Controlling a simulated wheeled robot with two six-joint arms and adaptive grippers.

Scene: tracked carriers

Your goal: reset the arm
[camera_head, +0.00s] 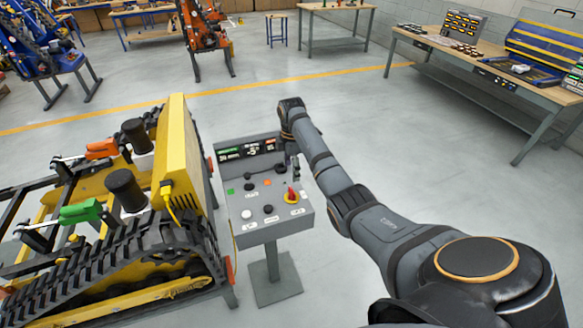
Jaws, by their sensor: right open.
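My right arm reaches in from the lower right to a grey control panel on a pedestal. My right gripper (292,168) points down over the panel's right side; it is open, small and partly hidden by my wrist. I cannot tell whether the gripper touches the panel. My left gripper is not in view.
A yellow and black tracked carrier (182,165) stands close to the panel's left. A workbench (481,67) with cases and tools is at the back right. A yellow floor line (235,85) crosses behind. The floor right of the panel is clear.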

